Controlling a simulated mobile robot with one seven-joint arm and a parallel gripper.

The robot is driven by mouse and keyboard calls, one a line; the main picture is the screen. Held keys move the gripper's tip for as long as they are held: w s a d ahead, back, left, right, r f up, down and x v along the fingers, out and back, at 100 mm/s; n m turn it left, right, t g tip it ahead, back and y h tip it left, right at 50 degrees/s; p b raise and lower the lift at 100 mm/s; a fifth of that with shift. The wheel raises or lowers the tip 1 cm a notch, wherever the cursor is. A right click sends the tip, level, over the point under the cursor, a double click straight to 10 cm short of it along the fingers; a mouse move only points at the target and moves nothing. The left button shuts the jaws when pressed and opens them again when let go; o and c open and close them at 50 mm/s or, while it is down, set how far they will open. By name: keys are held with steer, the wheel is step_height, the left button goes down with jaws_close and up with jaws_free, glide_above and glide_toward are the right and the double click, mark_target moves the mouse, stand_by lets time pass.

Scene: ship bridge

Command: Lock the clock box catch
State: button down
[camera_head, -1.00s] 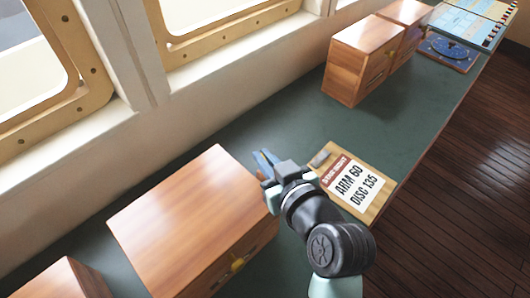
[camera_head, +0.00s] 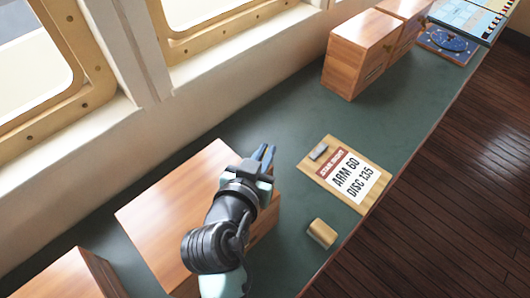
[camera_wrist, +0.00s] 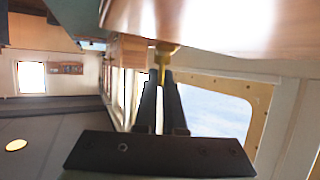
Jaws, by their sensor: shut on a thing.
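In the wrist view the narrow fingers of my gripper (camera_wrist: 160,88) are close together, shut on a small brass catch (camera_wrist: 165,52). The catch sticks out from a polished wooden surface (camera_wrist: 215,22). The catch is hidden in the head view.
A board (camera_head: 345,175) marked "ARM 60 DISC 135" lies right of my gripper. A small tan block (camera_head: 322,233) lies nearer the counter edge. More wooden boxes (camera_head: 358,60) stand farther back by the windows. The counter (camera_head: 290,115) between is clear.

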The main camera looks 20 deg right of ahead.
steer(key=m+g+h+b, duration=0.2)
steer(key=m+g, duration=0.1)
steer(key=shift+w+a+f, duration=0.1)
steer(key=shift+a, duration=0.05)
steer(key=shift+m+g+h+b, duration=0.5)
steer(key=shift+m+g+h, duration=0.2)
steer(key=shift+m+g, duration=0.6)
steer(key=c, duration=1)
jaws_free()
steer(key=b+v, duration=0.1)
steer(key=v, duration=1.2)
